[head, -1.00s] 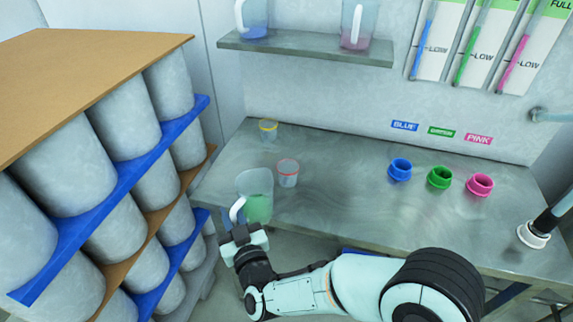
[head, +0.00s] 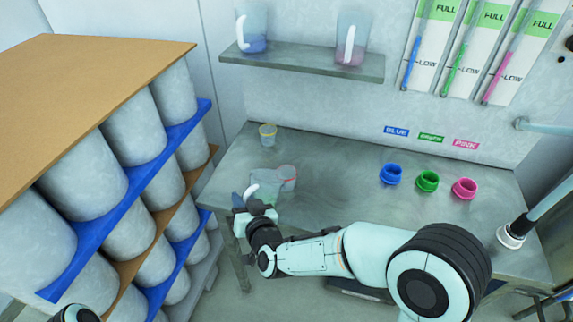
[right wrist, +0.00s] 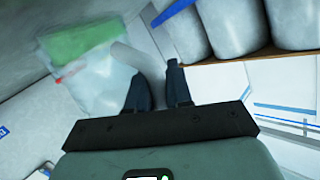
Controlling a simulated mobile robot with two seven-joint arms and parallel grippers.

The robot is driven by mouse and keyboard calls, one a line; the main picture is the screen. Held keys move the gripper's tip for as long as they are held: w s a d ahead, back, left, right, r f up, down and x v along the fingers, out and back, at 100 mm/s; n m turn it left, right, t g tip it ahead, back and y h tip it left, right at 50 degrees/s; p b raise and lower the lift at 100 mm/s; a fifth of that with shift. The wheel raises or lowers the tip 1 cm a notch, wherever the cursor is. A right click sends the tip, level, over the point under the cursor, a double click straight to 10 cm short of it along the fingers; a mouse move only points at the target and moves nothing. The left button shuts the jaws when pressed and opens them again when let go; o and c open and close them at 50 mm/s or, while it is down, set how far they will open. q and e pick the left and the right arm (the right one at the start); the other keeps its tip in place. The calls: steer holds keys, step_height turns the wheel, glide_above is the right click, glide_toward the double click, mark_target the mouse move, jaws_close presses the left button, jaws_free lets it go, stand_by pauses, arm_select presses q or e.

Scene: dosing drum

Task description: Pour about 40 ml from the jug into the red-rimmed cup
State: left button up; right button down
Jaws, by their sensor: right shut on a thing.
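My right gripper (head: 256,207) is shut on the handle of the clear jug (head: 264,184) near the front left of the steel bench. The jug is tilted, with its upper part leaning right toward the red-rimmed cup (head: 289,173). The jug partly hides the cup, whose red rim shows at its right. In the right wrist view the jug (right wrist: 112,88) is tilted, with green liquid (right wrist: 82,39) gathered at one end. A bit of red rim shows beside it. I cannot tell whether liquid is flowing or how much is in the cup. My left gripper is out of view.
A yellow-rimmed cup (head: 267,135) stands farther back on the bench (head: 330,160). Blue (head: 391,174), green (head: 428,181) and pink (head: 464,188) collars sit at the right. Two jugs stand on the wall shelf (head: 300,64). Stacked drums (head: 135,125) fill the left side.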

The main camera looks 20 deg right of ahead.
mark_target(254, 179)
steer(key=shift+w+d+r+m+p, duration=0.3)
steer(key=shift+w+d+r+p, duration=0.1)
steer(key=shift+r, duration=0.15)
steer(key=shift+w+d+r+m+g+y+p, duration=0.35)
steer(key=shift+w+d+m+g+p, duration=0.2)
steer(key=shift+d+g+p, duration=0.15)
steer(key=shift+w+d+r+m+g, duration=0.1)
steer(key=shift+w+d+m+g, duration=0.2)
steer(key=shift+m+g, duration=0.15)
steer(key=shift+w+d+r+m+y+p, duration=0.2)
steer(key=shift+r+m+y+p, duration=0.1)
steer(key=shift+r+y+p, duration=0.1)
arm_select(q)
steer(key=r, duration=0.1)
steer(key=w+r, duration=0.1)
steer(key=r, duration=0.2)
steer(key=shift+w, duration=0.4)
arm_select(e)
steer(key=shift+g, duration=0.25)
steer(key=shift+d+r, duration=0.1)
steer(key=shift+r, duration=0.05)
arm_select(q)
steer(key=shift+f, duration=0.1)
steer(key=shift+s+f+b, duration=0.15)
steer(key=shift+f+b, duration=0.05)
steer(key=shift+b, duration=0.1)
arm_select(e)
steer(key=shift+w+d+r+m+g, duration=0.15)
steer(key=shift+r+m+g, duration=0.1)
steer(key=shift+m+g, duration=0.05)
